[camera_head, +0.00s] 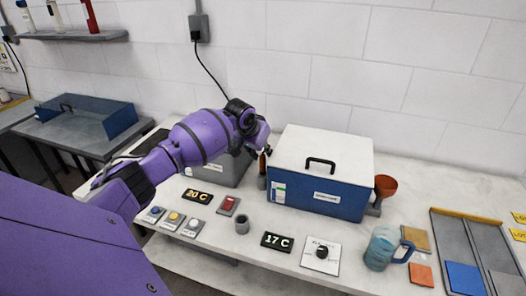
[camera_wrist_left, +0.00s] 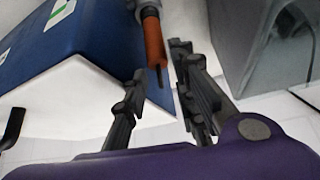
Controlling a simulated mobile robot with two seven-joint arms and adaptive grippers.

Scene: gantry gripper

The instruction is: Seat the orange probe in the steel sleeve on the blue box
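The blue box (camera_head: 345,203) with a white lid and black handle stands on the bench; its blue side (camera_wrist_left: 85,25) also shows in the left wrist view. The steel sleeve (camera_head: 262,182) is at the box's left side. The orange probe (camera_wrist_left: 153,42) stands with one end at the grey sleeve (camera_wrist_left: 146,6), apparently inside it; how deep cannot be told. Its other end, with a thin dark tip, points toward my left gripper (camera_wrist_left: 160,68). That gripper is open, its fingers apart on either side of the probe's free end. My right gripper is not in view.
A grey unit (camera_head: 228,170) stands close left of the box. An orange funnel (camera_head: 386,184) is at the box's right. A grey cup (camera_head: 242,224), a knob panel (camera_head: 321,255) and a blue mug (camera_head: 382,248) stand in front. A tray (camera_head: 480,245) lies at right.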

